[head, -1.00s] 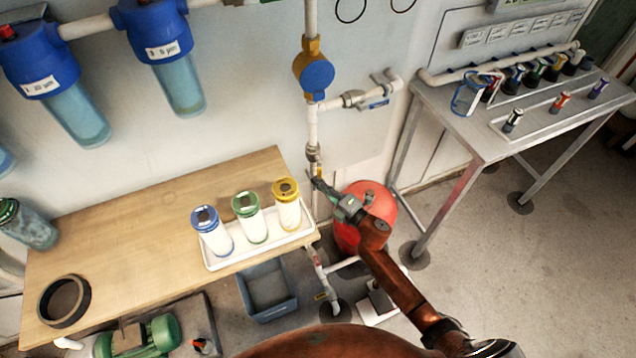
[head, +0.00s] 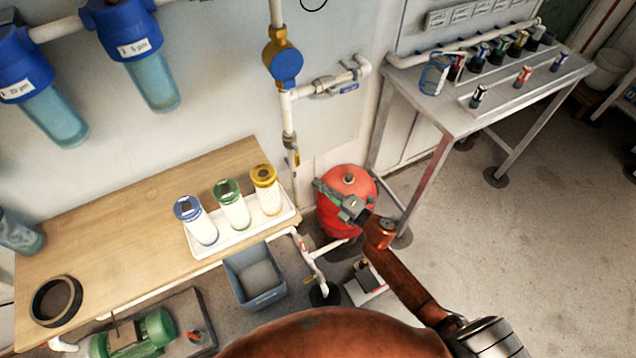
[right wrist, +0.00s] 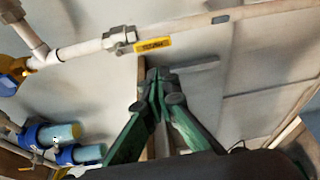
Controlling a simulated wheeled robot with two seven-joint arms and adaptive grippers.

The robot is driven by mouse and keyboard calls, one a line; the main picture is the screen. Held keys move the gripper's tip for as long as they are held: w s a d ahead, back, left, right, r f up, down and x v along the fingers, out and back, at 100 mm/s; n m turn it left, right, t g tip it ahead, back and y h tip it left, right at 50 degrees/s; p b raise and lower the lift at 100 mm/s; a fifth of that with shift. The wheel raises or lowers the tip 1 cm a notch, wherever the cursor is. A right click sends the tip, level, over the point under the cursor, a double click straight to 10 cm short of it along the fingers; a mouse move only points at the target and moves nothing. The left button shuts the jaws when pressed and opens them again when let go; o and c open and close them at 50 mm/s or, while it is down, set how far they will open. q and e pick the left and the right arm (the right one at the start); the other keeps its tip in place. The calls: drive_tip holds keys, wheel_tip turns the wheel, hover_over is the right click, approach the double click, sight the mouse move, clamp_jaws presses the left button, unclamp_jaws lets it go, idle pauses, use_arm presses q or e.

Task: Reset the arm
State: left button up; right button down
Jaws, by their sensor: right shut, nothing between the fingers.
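My right gripper (head: 332,193) reaches in from the lower right in the head view. It is in front of the red tank (head: 347,222), right of the wooden table, and holds nothing. In the right wrist view its green and black fingers (right wrist: 159,77) are closed together, with the wall and a white pipe behind them. My left gripper is not in view.
The wooden table (head: 110,232) holds a white tray (head: 245,232) with three capped cartridges and a black ring (head: 56,300). A blue-grey bin (head: 255,277) stands below. A metal table (head: 470,118) with several small cartridges stands at right.

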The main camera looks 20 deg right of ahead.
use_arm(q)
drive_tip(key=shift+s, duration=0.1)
use_arm(e)
drive_tip(key=shift+w+a, duration=0.1)
drive_tip(key=shift+a, duration=0.05)
